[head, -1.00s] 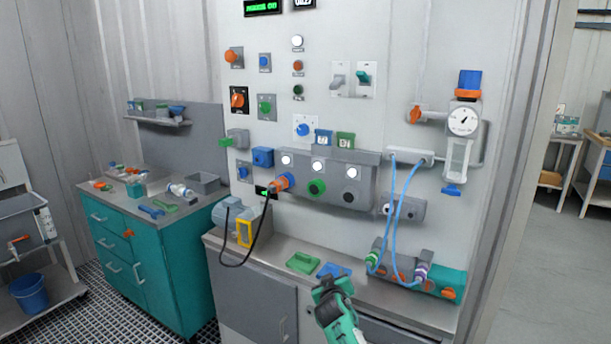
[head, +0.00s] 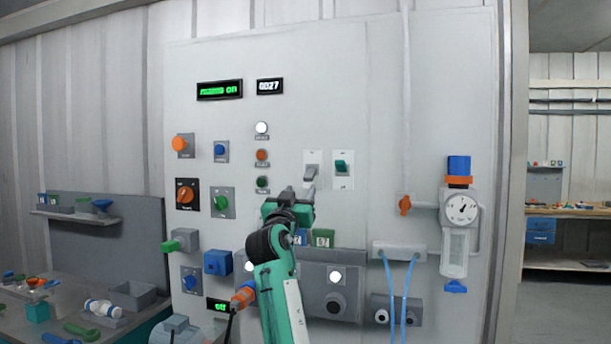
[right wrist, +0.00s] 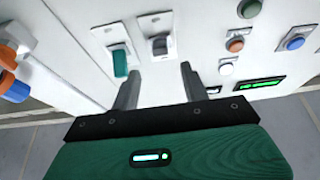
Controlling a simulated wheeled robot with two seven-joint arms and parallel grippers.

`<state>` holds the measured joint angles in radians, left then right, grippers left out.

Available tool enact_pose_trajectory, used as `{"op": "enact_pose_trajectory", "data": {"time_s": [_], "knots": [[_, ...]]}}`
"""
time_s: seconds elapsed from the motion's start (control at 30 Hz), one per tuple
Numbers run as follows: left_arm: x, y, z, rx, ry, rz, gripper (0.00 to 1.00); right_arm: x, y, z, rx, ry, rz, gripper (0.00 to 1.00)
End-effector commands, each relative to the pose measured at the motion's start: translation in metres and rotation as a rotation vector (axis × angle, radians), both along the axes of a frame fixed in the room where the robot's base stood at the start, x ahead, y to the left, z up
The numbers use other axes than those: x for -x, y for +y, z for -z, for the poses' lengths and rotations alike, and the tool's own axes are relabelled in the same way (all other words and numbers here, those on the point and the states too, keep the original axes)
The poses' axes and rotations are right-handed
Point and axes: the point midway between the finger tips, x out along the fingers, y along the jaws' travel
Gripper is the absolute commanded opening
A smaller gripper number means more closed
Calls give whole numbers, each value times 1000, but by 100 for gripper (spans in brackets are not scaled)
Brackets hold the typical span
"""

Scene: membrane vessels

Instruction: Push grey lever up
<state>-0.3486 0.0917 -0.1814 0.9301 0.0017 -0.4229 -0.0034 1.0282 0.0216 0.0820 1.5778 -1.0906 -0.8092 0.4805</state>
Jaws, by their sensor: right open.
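The grey lever (head: 310,172) sits on a white plate on the wall panel, left of a teal lever (head: 341,166) on its own plate. My right gripper (head: 299,192) is raised in front of the panel, just below and left of the grey lever. In the right wrist view the grey lever (right wrist: 160,45) lies beyond the gap between the two spread fingers of my right gripper (right wrist: 159,82), with nothing between them. The teal lever (right wrist: 120,63) is beside it, near the left finger. Contact with the grey lever cannot be made out. My left gripper is not in view.
Round knobs and buttons, such as an orange knob (head: 180,144), lie left of the levers. A green-lit display (head: 220,90) is above. A pressure gauge (head: 461,208) and blue hoses (head: 405,285) are on the right. Green and blue tagged blocks stand below the levers.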

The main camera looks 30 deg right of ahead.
Motion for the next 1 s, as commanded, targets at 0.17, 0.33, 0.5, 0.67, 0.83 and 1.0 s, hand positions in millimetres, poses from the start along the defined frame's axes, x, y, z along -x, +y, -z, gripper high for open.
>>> {"op": "enact_pose_trajectory", "data": {"time_s": [0.17, 0.33, 0.5, 0.67, 0.83, 1.0], "knots": [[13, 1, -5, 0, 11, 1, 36, -24, -29, -19, 1, 3, 2, 45], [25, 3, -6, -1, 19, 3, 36, -42, -50, -30, 2, 3, 2, 45], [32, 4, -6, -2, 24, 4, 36, -53, -62, -35, 1, 2, 0, 45], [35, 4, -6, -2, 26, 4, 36, -57, -66, -36, 1, 1, -1, 45], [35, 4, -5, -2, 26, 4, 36, -57, -66, -35, 1, 1, -1, 45], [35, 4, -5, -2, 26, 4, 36, -57, -66, -35, 0, 2, -1, 26]]}}
